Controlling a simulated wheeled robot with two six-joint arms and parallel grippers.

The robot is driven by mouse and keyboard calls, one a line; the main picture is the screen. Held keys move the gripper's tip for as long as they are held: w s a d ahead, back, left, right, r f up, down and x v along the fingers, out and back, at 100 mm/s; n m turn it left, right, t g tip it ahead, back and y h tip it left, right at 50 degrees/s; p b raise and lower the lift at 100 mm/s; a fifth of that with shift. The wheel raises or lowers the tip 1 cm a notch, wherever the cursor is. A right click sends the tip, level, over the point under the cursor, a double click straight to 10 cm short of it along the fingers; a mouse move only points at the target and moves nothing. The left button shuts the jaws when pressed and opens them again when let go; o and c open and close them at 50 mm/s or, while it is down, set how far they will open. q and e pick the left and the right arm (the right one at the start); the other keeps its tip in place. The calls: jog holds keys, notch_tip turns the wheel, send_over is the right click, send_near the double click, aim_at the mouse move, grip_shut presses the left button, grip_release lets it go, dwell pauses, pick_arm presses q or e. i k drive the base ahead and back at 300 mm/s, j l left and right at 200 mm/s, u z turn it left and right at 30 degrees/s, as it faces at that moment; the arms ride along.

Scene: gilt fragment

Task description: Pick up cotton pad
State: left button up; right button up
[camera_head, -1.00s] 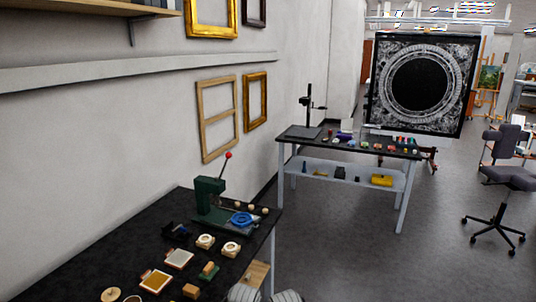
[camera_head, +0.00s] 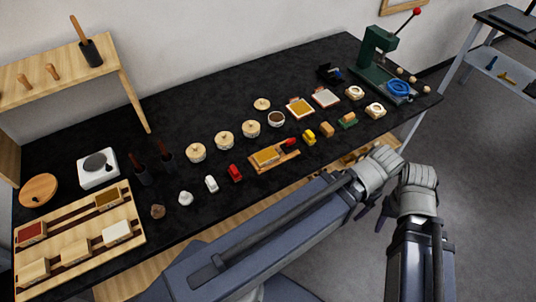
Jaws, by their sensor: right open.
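A small white rounded lump (camera_head: 185,198), which looks like the cotton pad, lies near the front edge of the black table, between a brown lump and a small white bottle-like piece. Its fine shape is too small to tell. My right gripper (camera_head: 377,207) shows partly as dark prongs beside the grey arm joints, off the table's front edge and well to the right of the white lump. It is open and touches nothing that I can see. My left gripper is not in view.
The black table (camera_head: 200,105) holds a brown lump (camera_head: 158,211), a red piece (camera_head: 235,173), several round lidded pots, a wooden tray (camera_head: 140,210) at left and a green press (camera_head: 376,50) at the far right. The back middle is clear.

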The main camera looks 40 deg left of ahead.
aim_at(185, 199)
jog(key=u, duration=2.35)
jog(key=k+l+z, duration=0.2)
jog(key=l, duration=0.15)
jog(key=l+z, duration=0.15)
jog(key=l, duration=0.15)
jog(key=l+z, duration=0.2)
jog(key=l, duration=0.15)
jog(key=k, duration=0.05)
